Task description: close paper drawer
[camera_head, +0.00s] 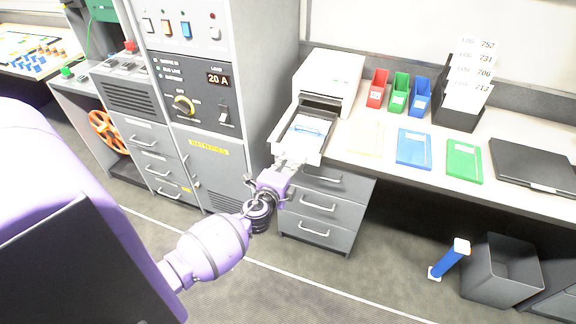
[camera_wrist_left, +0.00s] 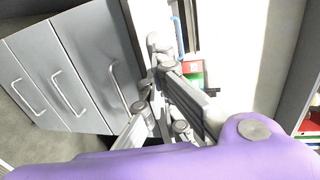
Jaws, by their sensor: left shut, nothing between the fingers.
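The white printer (camera_head: 330,78) stands on the desk against the cabinet. Its white paper drawer (camera_head: 311,156) sticks out from the front toward me, with pale sheets and something blue lying inside. My left gripper (camera_head: 287,164) is at the front of the drawer, near its left corner, with its fingers shut and empty. In the left wrist view the gripper's fingers (camera_wrist_left: 163,58) lie against or very near a pale surface; I cannot tell whether they touch it. My right gripper is not in view.
Grey desk drawers (camera_head: 318,205) with handles sit below the printer. Red (camera_head: 377,88), green (camera_head: 399,92) and blue (camera_head: 420,97) bins stand right of it. A blue book (camera_head: 413,149) and a green book (camera_head: 464,161) lie on the desk. A tall grey control cabinet (camera_head: 205,120) stands left.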

